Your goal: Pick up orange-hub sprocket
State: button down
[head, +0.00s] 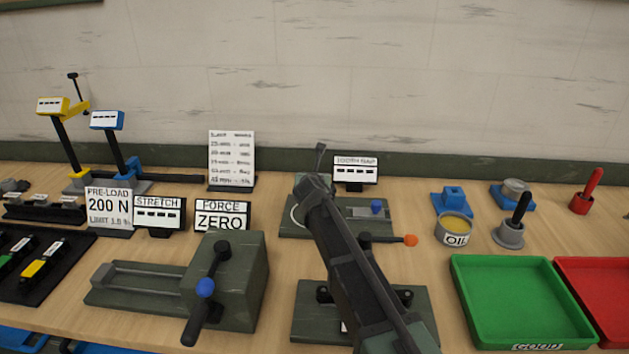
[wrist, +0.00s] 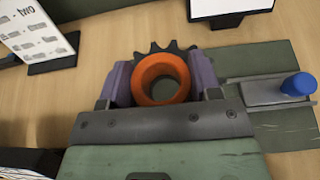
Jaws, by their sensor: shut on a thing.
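The orange-hub sprocket (wrist: 165,73) shows in the wrist view, a dark toothed wheel with a thick orange ring hub. My gripper (wrist: 163,85) is shut on it, with a purple-grey finger at each side of the hub. The sprocket's teeth stick out beyond the hub at the top. Wood tabletop shows behind it, and I cannot tell whether the sprocket touches anything below. In the head view my arm reaches to the back of the bench and hides the gripper's fingers and the sprocket.
A green-grey fixture (wrist: 262,62) with a blue knob (wrist: 298,84) lies right of my gripper. A small display (head: 356,171) stands behind. An orange-tipped handle (head: 410,240), an oil tin (head: 455,229) and a green tray (head: 520,300) are to the right. A vise-like block (head: 245,285) is left.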

notch_tip(320, 180, up, 12)
jog(key=p, duration=0.9)
